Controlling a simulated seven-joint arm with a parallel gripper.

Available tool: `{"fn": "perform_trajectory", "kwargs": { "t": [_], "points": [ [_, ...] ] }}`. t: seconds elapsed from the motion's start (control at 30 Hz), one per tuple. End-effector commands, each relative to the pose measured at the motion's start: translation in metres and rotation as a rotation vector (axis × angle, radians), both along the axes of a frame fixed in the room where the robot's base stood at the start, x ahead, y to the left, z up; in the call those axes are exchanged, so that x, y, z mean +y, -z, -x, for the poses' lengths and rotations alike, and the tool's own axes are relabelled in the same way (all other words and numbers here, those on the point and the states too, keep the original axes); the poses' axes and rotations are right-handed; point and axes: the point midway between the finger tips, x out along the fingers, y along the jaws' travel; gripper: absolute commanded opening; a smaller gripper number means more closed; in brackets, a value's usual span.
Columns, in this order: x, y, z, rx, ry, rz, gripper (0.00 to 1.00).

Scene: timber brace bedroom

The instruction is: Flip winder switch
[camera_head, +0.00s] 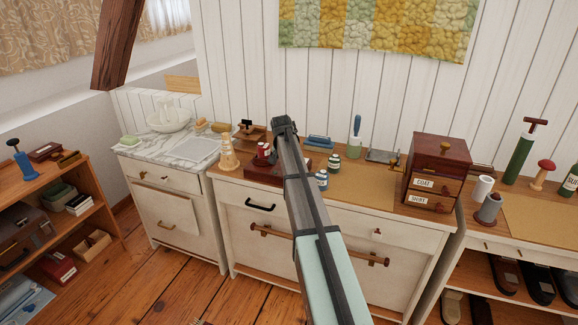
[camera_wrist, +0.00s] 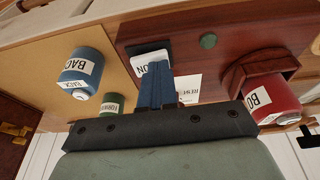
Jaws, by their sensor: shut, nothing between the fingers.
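The winder is a dark red wooden unit (camera_head: 262,174) on the cabinet top, left of my arm in the head view. In the wrist view its base (camera_wrist: 238,35) carries a white rocker-like switch (camera_wrist: 148,68) marked "ON", a round green button (camera_wrist: 208,41) and a red spool (camera_wrist: 268,98). My gripper (camera_wrist: 158,72) is shut and empty. Its fingertips overlap the switch in the wrist view; whether they touch it I cannot tell. The fingers hide part of the switch and of a white label beside it. In the head view my arm hides the fingertips.
A blue spool (camera_wrist: 85,68) and a green spool (camera_wrist: 112,103) stand beside the winder on a tan mat. A tan wooden stand (camera_head: 228,155) is left of it. A small drawer chest (camera_head: 436,170) stands right. The mat between spools and chest is mostly clear.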

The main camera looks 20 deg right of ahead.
Motion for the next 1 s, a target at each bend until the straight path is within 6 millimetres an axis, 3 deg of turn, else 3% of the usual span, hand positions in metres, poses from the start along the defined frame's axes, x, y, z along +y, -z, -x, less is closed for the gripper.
{"fn": "perform_trajectory", "kwargs": {
  "t": [1.0],
  "points": [
    [-0.011,-0.006,0.011,0.000,0.000,0.000,0.00]
  ]
}}
